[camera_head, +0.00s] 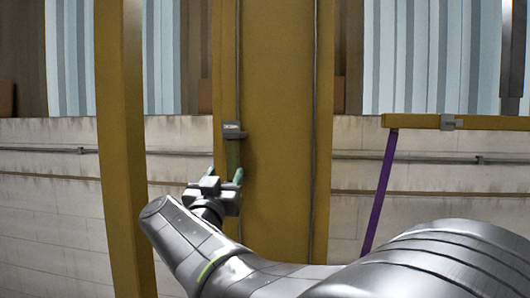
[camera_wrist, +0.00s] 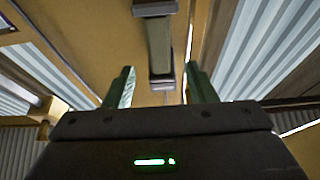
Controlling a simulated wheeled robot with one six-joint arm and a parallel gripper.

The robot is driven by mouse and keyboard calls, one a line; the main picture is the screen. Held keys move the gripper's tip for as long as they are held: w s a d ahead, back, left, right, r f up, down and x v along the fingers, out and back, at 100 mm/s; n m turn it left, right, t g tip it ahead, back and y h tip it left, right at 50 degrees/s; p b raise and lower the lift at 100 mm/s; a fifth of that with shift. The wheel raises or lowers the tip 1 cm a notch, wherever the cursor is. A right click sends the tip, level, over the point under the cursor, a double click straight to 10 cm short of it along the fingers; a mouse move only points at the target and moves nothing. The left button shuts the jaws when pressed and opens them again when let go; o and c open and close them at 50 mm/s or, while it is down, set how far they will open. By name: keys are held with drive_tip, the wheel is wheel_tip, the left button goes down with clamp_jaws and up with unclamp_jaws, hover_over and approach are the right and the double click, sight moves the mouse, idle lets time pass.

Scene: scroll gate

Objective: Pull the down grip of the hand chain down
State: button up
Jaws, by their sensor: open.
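A hand grip, olive-yellow with a grey cap (camera_head: 233,131), hangs on the left run of the hand chain (camera_head: 238,60) in front of a wide yellow post. The cap's marking is too small to read. In the wrist view the grip (camera_wrist: 160,45) points toward my gripper, its grey end cap lying between the fingertips in the picture. My gripper (camera_head: 225,172) is open, its green fingers pointing up at the grip's lower part. The fingers (camera_wrist: 160,67) stand on either side with gaps, and no contact shows. Real depth between them is hard to tell.
The wide yellow post (camera_head: 275,110) stands behind the chain, whose right run (camera_head: 314,120) shows no grip. A narrower yellow post (camera_head: 122,150) stands to the left. A yellow bar (camera_head: 490,123) with a purple strut (camera_head: 379,192) is at the right. A pale wall (camera_head: 60,180) is behind.

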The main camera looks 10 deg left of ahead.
sight(235, 152)
drive_tip(key=p+x, duration=0.1)
drive_tip(key=x, duration=1)
drive_tip(key=shift+r+p, duration=0.1)
drive_tip(key=shift+p, duration=0.25)
clamp_jaws()
